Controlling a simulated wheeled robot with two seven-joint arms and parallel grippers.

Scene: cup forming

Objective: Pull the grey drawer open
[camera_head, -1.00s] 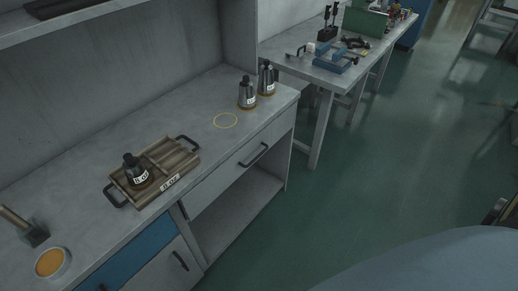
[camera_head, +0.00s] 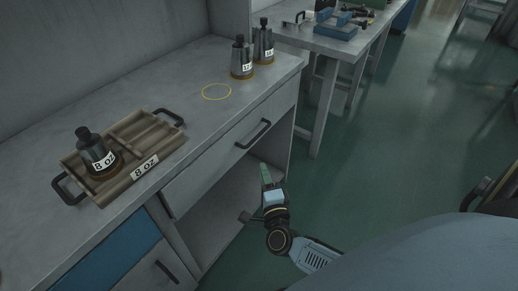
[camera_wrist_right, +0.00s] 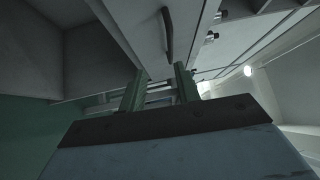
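The grey drawer (camera_head: 212,163) is under the worktop and looks shut, its front flush with the cabinet. Its dark bar handle (camera_head: 253,134) is on the front, right of the middle. My right gripper (camera_head: 264,170) is in front of the cabinet, below the handle and apart from it. In the right wrist view my two green fingers (camera_wrist_right: 160,72) stand apart with nothing between them. The handle (camera_wrist_right: 168,35) shows just beyond the fingertips there, above the gap, on the drawer front (camera_wrist_right: 138,28). My left gripper is not in view.
On the worktop (camera_head: 190,130) are a wooden tray (camera_head: 150,168) holding a dark 8 oz bottle (camera_head: 97,157), a yellow ring mark (camera_head: 216,91), and two more bottles (camera_head: 242,58). A blue drawer (camera_head: 115,262) is at lower left. An open shelf space lies under the grey drawer.

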